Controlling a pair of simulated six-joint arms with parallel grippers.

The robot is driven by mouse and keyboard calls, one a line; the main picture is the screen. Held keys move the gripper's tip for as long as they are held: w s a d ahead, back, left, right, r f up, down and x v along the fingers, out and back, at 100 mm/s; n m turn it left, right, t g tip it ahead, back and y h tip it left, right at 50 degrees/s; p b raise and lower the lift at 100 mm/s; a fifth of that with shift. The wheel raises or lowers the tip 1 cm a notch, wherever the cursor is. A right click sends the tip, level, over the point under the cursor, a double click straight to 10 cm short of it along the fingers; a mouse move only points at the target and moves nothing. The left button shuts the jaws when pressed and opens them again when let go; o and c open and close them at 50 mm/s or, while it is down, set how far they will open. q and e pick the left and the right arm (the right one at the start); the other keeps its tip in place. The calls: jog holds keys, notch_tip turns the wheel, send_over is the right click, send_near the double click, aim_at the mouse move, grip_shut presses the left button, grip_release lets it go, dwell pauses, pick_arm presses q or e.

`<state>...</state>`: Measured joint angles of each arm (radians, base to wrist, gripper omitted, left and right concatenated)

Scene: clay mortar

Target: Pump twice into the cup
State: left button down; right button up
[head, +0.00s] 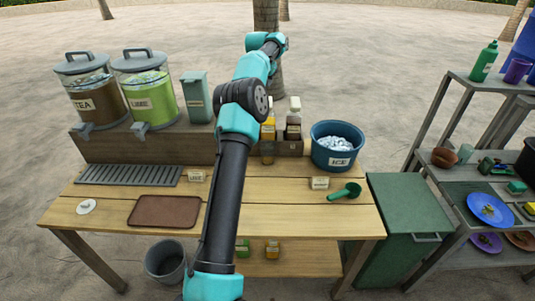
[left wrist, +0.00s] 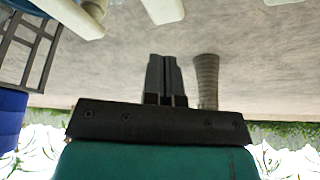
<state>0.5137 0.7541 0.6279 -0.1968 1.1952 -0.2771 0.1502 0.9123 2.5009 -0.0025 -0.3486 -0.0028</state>
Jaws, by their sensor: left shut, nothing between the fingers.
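My left arm rises through the middle of the head view and reaches over the back of the wooden stand. Behind the arm stand an amber bottle (head: 268,130) and a dark bottle with a pale top (head: 294,126), both partly hidden. No cup shows under the bottles. My right gripper is out of view.
Two drink dispensers, tea (head: 95,100) and lime (head: 145,95), stand on the raised back ledge. A blue ice tub (head: 337,157) and green scoop (head: 345,192) are at right. A brown tray (head: 165,211) lies front left. The tabletop right of my arm is mostly clear.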

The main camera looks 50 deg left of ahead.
pick_arm(q)
notch_tip(320, 180, up, 2)
jog(key=shift+r, duration=0.25)
dwell(0.5)
